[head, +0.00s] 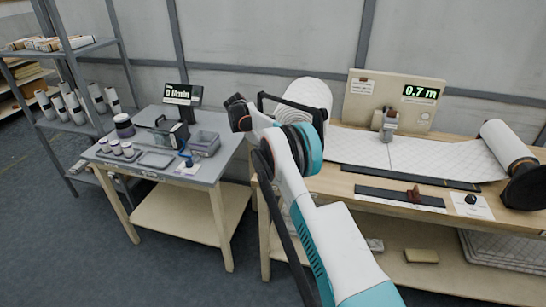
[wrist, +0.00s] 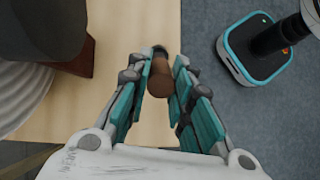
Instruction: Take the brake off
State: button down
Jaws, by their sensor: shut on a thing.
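In the wrist view, my gripper (wrist: 157,71) has its two teal-padded fingers on either side of a brown, rounded handle (wrist: 160,80) with a dark end, and is shut on it. The handle stands over the pale bench top (wrist: 115,25) near its edge. It looks like the brake's handle, but its mount is hidden. In the head view, my arm reaches up to the left end of the wooden bench, beside the white quilted roll (head: 305,94). My fingers and the handle cannot be made out there.
In the wrist view, a dark grey part and a brown block (wrist: 80,62) lie left of my fingers. White wadding (head: 400,152) lies across the bench to a second roll (head: 505,143). A display (head: 421,92) reads 0.7 m. A grey table (head: 217,165) with containers stands at left.

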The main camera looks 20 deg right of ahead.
dwell(0.3)
jog(key=c, duration=1.4)
grip_release()
jog(key=shift+w, duration=0.1)
jog(key=shift+a, duration=0.1)
jog(key=shift+v, duration=3.65)
